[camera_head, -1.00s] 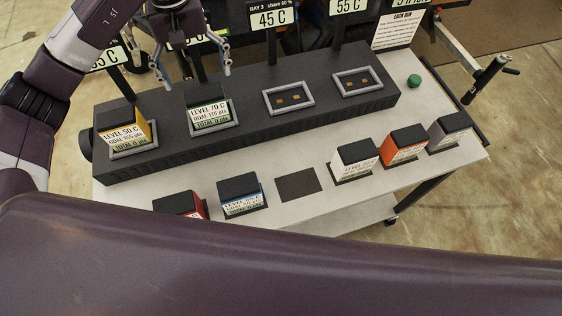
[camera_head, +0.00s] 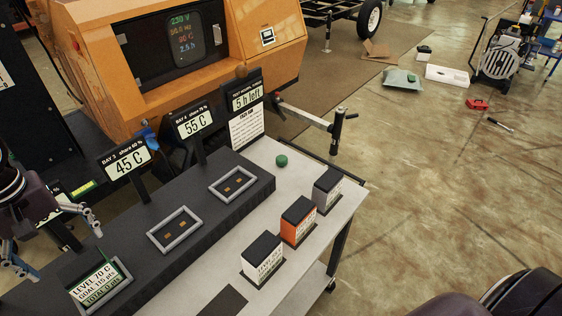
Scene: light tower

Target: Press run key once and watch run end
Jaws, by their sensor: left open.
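The green round button (camera_head: 281,160), likely the run key, sits on the pale tabletop (camera_head: 312,180) at the right end of the dark bay rack (camera_head: 215,215). My left gripper (camera_head: 66,254) is at the left edge, open and empty, beside the block marked LEVEL 70 C (camera_head: 96,284). It is well away from the button. Signs behind the rack read 45 C (camera_head: 130,163), 55 C (camera_head: 194,124) and 5 h left (camera_head: 246,97). A card headed EACH RUN (camera_head: 246,128) hangs below the last sign. My right gripper is not visible.
Two framed bays, (camera_head: 175,230) and (camera_head: 233,184), are empty. White (camera_head: 263,262), orange (camera_head: 297,222) and grey (camera_head: 327,190) blocks stand along the front. An orange machine (camera_head: 220,50) with a lit display (camera_head: 182,40) stands behind. A metal crank arm (camera_head: 312,120) is near the button.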

